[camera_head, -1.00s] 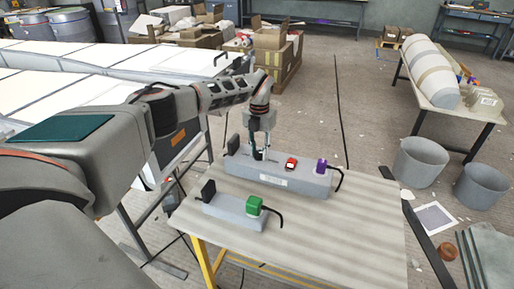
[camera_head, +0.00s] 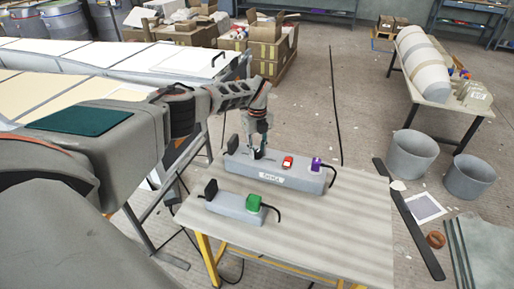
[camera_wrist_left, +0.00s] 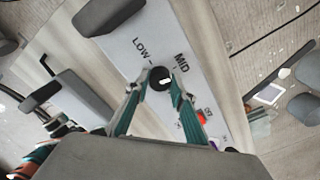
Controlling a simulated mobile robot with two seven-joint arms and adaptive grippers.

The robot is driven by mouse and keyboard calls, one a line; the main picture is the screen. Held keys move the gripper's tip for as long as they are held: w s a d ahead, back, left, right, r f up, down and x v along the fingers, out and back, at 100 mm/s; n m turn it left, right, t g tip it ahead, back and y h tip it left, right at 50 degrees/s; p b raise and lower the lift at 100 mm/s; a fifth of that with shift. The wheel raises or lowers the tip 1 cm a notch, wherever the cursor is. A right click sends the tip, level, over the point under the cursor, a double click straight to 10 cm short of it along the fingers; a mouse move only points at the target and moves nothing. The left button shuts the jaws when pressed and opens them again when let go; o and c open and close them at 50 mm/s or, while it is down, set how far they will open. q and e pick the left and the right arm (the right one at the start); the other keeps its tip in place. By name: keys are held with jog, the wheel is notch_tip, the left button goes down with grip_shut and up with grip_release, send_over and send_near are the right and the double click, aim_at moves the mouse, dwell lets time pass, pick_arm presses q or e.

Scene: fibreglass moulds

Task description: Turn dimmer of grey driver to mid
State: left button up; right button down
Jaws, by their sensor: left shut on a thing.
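The long grey driver box (camera_head: 277,172) lies near the back edge of the table, with a red switch (camera_head: 287,162) and a purple plug (camera_head: 317,164) on top. My left gripper (camera_head: 258,154) points down at its left part. In the left wrist view, its two teal fingers (camera_wrist_left: 155,92) are shut on the round black dimmer knob (camera_wrist_left: 160,77). The words LOW and MID are printed beside the knob, and a small white mark shows on it near the MID side. The rest of the dial is hidden by the fingers. My right gripper is not in view.
A smaller grey box (camera_head: 232,209) with a green plug (camera_head: 253,203) sits in front of the driver on the striped table (camera_head: 320,220). Black cables leave both boxes. The table's right half is clear. Grey bins (camera_head: 411,157) stand on the floor to the right.

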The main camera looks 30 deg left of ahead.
aim_at(257, 152)
pick_arm(q)
jog(key=shift+n, duration=0.5)
jog(key=shift+n+p, duration=0.3)
jog(key=shift+p, duration=0.05)
jog(key=o, duration=1.1)
jog(key=shift+r, duration=0.1)
notch_tip(257, 152, up, 12)
jog(key=shift+f, duration=0.1)
